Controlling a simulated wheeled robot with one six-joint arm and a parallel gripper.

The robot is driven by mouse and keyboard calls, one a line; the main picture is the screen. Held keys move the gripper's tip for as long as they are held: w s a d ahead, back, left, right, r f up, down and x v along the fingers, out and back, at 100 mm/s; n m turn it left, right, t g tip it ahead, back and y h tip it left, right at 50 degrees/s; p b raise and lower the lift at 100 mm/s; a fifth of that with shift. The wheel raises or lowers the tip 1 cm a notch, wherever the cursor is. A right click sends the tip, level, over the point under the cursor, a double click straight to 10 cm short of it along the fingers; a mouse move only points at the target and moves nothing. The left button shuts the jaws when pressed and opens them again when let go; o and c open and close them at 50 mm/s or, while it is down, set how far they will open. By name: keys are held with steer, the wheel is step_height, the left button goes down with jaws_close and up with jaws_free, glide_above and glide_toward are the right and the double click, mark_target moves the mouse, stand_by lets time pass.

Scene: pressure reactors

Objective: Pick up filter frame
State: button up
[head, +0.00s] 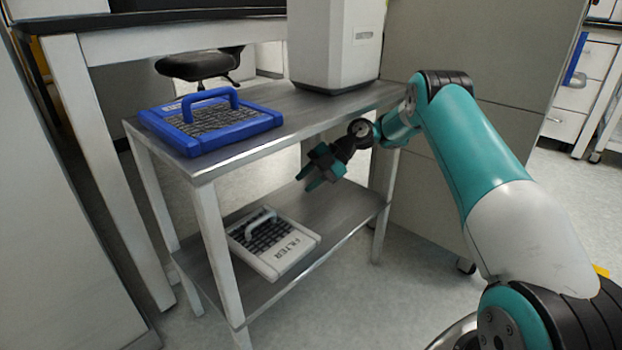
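A white filter frame (290,255) with a dark mesh, a pale arched handle and the word FILTER lies flat on the lower shelf (335,215) of a metal table. A blue frame (240,127) of similar shape, with a blue arched handle, lies on the table's top shelf at the left. My gripper (308,179) is in front of the table, to the right of the blue frame and above and right of the white filter frame. It touches neither frame. The fingers look spread apart with nothing between them.
A tall white container (335,50) stands on the back right of the top shelf (285,95). The table's front legs (215,250) flank the lower shelf. A grey cabinet (500,60) stands at the right. A black chair (198,66) is behind. The lower shelf's right part is bare.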

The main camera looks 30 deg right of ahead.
mark_target(261, 220)
steer(key=b+x, duration=0.6)
steer(key=x, duration=0.9)
steer(key=shift+a+f+b, duration=0.1)
steer(key=shift+f+b, duration=0.05)
steer(key=shift+b, duration=0.2)
steer(key=shift+w+a+f, duration=0.1)
steer(key=shift+a+f, duration=0.1)
steer(key=shift+a, duration=0.25)
steer(key=shift+c, duration=0.3)
jaws_close()
